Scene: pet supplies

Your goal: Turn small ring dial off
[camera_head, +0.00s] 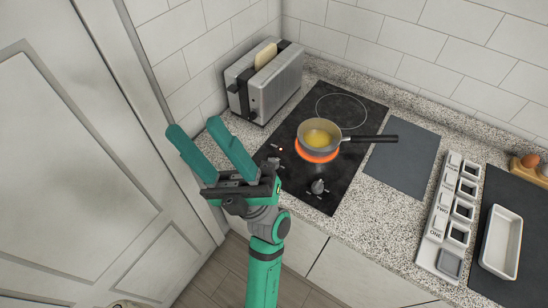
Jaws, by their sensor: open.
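The black cooktop (345,110) stands on the speckled counter, with a thin ring outline at the back and a ring (316,155) glowing orange-red at the front. A grey pan (342,141) with yellow contents sits on the glowing ring. One dial (317,187) shows clearly on the cooktop's front part. A second dial (273,163) is at the front left, partly hidden by my gripper's body; its setting cannot be read. My gripper (195,127) is open and empty, left of the cooktop, its green fingers pointing up-left, apart from both dials.
A toaster (272,82) with bread stands behind-left of the cooktop. The pan's handle reaches right over a grey mat (402,157). Further right are a labelled block of compartments (434,231) and a white tray (488,247). A white door (90,160) is close on the left.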

